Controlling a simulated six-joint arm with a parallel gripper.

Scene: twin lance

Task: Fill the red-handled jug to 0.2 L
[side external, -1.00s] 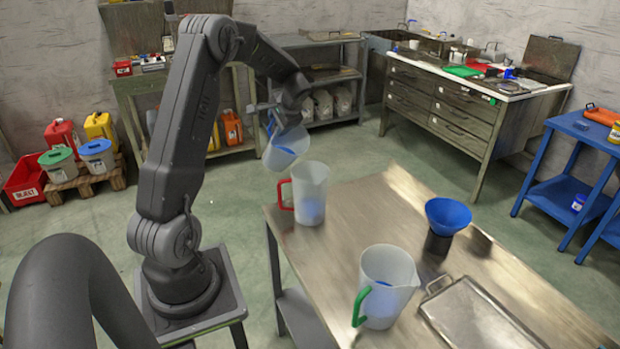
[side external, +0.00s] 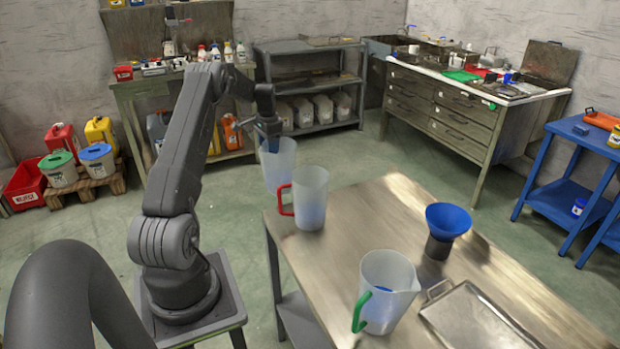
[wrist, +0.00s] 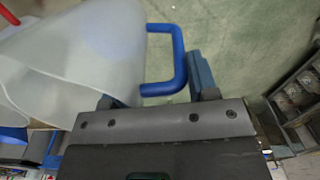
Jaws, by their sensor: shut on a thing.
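The red-handled jug (side external: 311,198) stands upright at the table's far left corner, with blue liquid showing through its lower part. Its red handle (wrist: 8,14) just shows at the top left of the wrist view. My gripper (side external: 270,140) is shut on the blue handle of a translucent jug (side external: 279,166), held up behind and left of the red-handled jug. In the wrist view the held jug (wrist: 75,55) fills the upper left and its blue handle (wrist: 180,70) runs to the jaws. The held jug looks roughly upright; its liquid level is hard to tell.
A green-handled jug (side external: 388,290) with blue liquid stands near the table's front. A blue funnel (side external: 448,218) sits on a dark holder. A metal tray (side external: 475,318) lies at the front right. The table's (side external: 370,215) middle is clear.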

